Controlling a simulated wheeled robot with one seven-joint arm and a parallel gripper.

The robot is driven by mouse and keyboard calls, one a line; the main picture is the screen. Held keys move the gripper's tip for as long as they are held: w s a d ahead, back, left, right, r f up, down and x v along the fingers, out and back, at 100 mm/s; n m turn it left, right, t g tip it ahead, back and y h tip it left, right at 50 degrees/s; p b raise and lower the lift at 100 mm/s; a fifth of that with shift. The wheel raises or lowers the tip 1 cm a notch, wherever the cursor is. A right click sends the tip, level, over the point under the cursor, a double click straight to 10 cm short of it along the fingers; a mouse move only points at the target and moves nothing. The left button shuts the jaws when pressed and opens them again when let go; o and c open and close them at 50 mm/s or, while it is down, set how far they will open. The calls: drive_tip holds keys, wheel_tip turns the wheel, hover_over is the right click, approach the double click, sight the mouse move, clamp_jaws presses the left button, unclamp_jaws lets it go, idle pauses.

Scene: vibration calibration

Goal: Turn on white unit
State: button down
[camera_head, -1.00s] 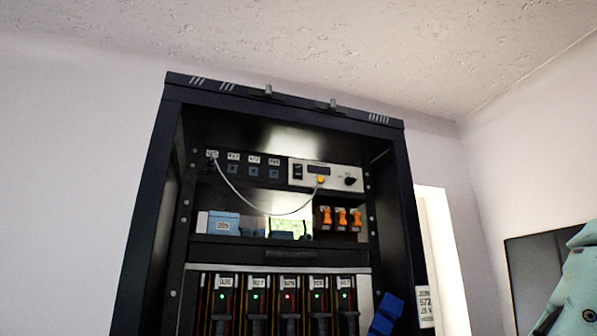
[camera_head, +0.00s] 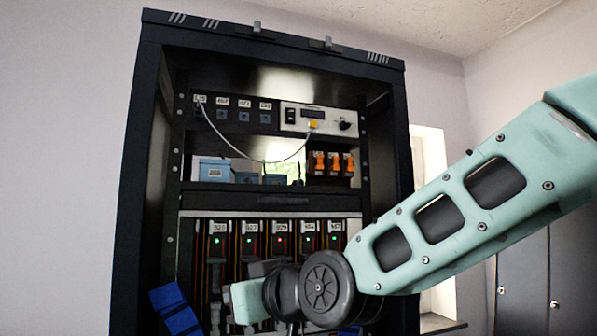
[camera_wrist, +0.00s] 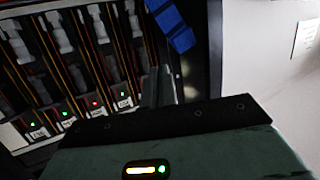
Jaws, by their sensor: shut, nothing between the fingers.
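The white unit (camera_head: 318,129) is in the upper right of the rack in the head view. I cannot tell the switch position. My gripper (camera_wrist: 158,78) shows partly in the wrist view, shut and empty, near the lower modules. In the head view my arm crosses the lower right, well below the unit; the fingertips are not clear there.
The black rack (camera_head: 135,190) has a shelf with a blue box (camera_head: 214,171) and orange-handled switches (camera_head: 334,162). Below are several modules with green and red lights. Blue parts (camera_head: 175,308) stick out low on its sides. Grey cabinets (camera_head: 523,282) stand right.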

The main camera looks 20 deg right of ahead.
drive_tip(key=w+d+r+m+t+h+p, duration=0.1)
drive_tip(key=d+r+t, duration=0.5)
drive_tip(key=r, duration=0.8)
drive_tip(key=w+d+r+m+t+h+p, duration=0.1)
drive_tip(key=d+r+m+t+h, duration=0.3)
drive_tip(key=r, duration=1)
drive_tip(key=d+t+h, duration=0.1)
drive_tip(key=d+t, duration=0.1)
drive_tip(key=d, duration=0.1)
drive_tip(key=shift+w+d+r+m+h+p, duration=0.25)
drive_tip(key=shift+d+r+m+h+p, duration=0.05)
drive_tip(key=shift+d+r+p, duration=0.1)
drive_tip(key=shift+f, duration=0.1)
drive_tip(key=p, duration=0.7)
approach(291, 116)
wheel_tip(291, 116, up, 5)
drive_tip(key=w+p, duration=0.1)
drive_tip(key=w, duration=0.1)
drive_tip(key=w+f+p, duration=0.1)
drive_tip(key=w, duration=0.1)
drive_tip(key=shift+w, duration=0.1)
drive_tip(key=shift+w+f, duration=0.2)
